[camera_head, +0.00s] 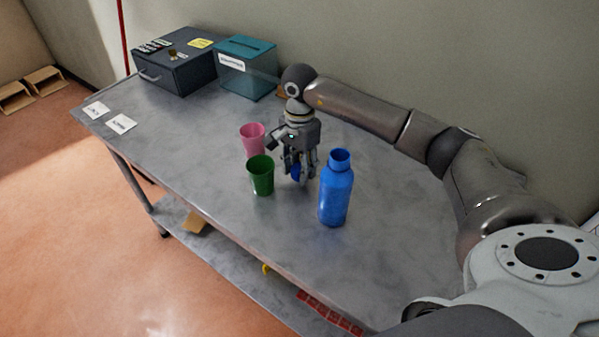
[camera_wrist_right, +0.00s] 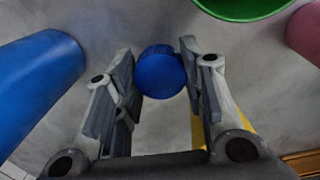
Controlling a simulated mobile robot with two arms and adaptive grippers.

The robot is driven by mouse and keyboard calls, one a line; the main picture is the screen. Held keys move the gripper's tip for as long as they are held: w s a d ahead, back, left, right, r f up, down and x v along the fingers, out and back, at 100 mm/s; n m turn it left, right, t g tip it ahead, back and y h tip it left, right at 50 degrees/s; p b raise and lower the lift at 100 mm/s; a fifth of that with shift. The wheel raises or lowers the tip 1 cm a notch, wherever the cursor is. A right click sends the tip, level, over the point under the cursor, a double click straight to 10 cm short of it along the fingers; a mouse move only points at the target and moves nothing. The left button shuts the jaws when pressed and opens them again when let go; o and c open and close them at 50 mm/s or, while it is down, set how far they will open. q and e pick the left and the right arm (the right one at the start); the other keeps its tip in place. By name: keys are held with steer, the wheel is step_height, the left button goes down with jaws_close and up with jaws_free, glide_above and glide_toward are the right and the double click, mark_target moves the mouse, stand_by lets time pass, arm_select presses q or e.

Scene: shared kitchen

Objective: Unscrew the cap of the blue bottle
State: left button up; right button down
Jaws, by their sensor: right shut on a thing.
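The blue bottle (camera_head: 335,190) stands upright on the grey table, and its neck looks open with no cap on it. My right gripper (camera_head: 298,176) is to the left of the bottle, pointing down and apart from it. It is shut on the round blue cap (camera_wrist_right: 160,72), which sits between the fingertips in the right wrist view. The cap also shows under the gripper in the head view (camera_head: 296,173). The bottle's side shows at the left of the right wrist view (camera_wrist_right: 35,85). My left gripper is not in view.
A green cup (camera_head: 261,176) and a pink cup (camera_head: 252,138) stand just left of the gripper. A dark box (camera_head: 178,72) and a teal clear-sided box (camera_head: 246,75) are at the far end. The table (camera_head: 270,235) is clear in front of the bottle.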

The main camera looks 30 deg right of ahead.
mark_target(299, 168)
step_height(299, 168, down, 2)
steer(key=shift+s+f+p, duration=0.1)
steer(key=shift+f+p, duration=0.1)
steer(key=shift+p, duration=0.35)
steer(key=shift+f, duration=0.35)
steer(key=c, duration=0.9)
jaws_free()
